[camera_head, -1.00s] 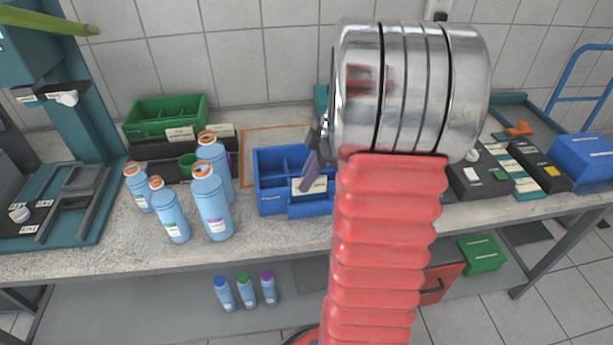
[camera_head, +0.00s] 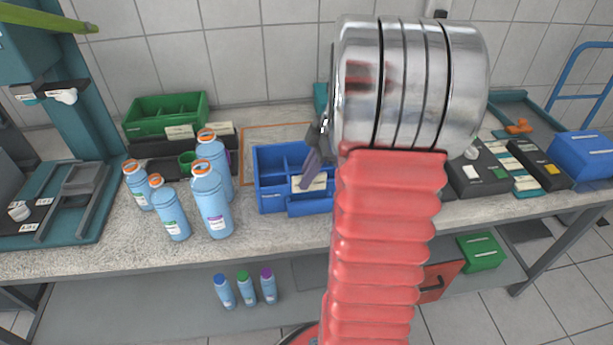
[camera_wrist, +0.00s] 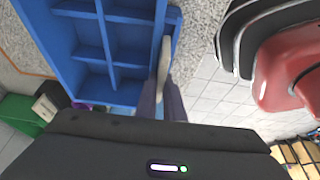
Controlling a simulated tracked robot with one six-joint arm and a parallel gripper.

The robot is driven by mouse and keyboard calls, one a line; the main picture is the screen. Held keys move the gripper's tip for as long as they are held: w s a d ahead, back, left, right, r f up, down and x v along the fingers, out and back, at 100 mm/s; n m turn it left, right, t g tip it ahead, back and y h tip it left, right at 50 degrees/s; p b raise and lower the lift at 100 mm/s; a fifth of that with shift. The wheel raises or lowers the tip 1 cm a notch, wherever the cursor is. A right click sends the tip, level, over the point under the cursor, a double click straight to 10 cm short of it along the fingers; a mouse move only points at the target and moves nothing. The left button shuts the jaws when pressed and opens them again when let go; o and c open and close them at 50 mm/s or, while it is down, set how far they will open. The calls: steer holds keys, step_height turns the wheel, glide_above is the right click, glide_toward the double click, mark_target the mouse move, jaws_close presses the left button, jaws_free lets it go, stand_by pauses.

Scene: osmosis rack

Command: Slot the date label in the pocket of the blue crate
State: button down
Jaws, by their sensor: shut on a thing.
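The blue crate (camera_head: 268,201) stands on the bench, its top open and divided into compartments; it also fills the upper left of the wrist view (camera_wrist: 88,55). Its pocket (camera_head: 311,208) is on the front wall and shows edge-on in the wrist view (camera_wrist: 175,22). My gripper (camera_head: 309,180) is at the crate's front. Its fingers (camera_wrist: 162,98) are shut on the pale date label (camera_head: 319,183), seen nearly edge-on in the wrist view (camera_wrist: 164,62). The label is upright by the front wall at the pocket. I cannot tell how deep it sits. My arm hides the crate's right side.
Several blue bottles with orange rings (camera_head: 212,200) stand left of the crate. A green crate (camera_head: 165,115) is behind them. Black trays (camera_head: 480,172) and a blue box (camera_head: 588,160) are to the right. Smaller bottles (camera_head: 246,290) stand on the lower shelf.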

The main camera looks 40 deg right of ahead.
steer(key=shift+r, duration=0.2)
stand_by(0.6)
steer(key=c, duration=1.8)
jaws_free()
steer(key=v, duration=1.3)
steer(key=shift+d+r, duration=0.25)
steer(key=shift+r, duration=0.05)
steer(key=shift+s, duration=0.2)
